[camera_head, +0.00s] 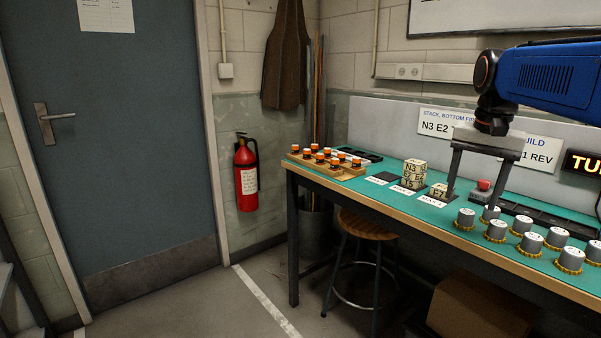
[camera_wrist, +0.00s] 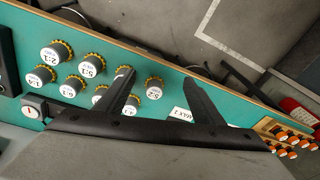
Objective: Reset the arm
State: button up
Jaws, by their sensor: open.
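My gripper (camera_head: 472,198) hangs from the blue arm over the right part of the bench, fingers pointing down. The two fingers are spread apart with nothing held between them. In the head view one finger passes close to a single lettered block (camera_head: 438,191); I cannot tell whether they touch. To the left of it stands a stack of lettered blocks (camera_head: 414,173). In the wrist view the two dark fingers of my gripper (camera_wrist: 158,77) are also apart, with a grey knob with a yellow base (camera_wrist: 154,88) seen between them.
Several grey knobs with yellow bases (camera_head: 531,243) stand on the green bench mat (camera_head: 400,207) at right. A red button (camera_head: 484,185) is behind the gripper. Orange-topped pieces (camera_head: 320,158) sit in a wooden tray at the left end. A stool (camera_head: 362,240) stands below.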

jog(key=s+a+f+n+t, duration=0.1)
jog(key=s+a+f+n, duration=0.2)
jog(key=s+f, duration=0.7)
jog(key=s+a+f+n+t, duration=0.2)
jog(key=s+a+f+n, duration=0.2)
jog(key=s+f, duration=0.7)
jog(key=shift+s+a+f, duration=0.2)
jog(key=shift+a+f, duration=0.15)
jog(key=shift+a, duration=0.65)
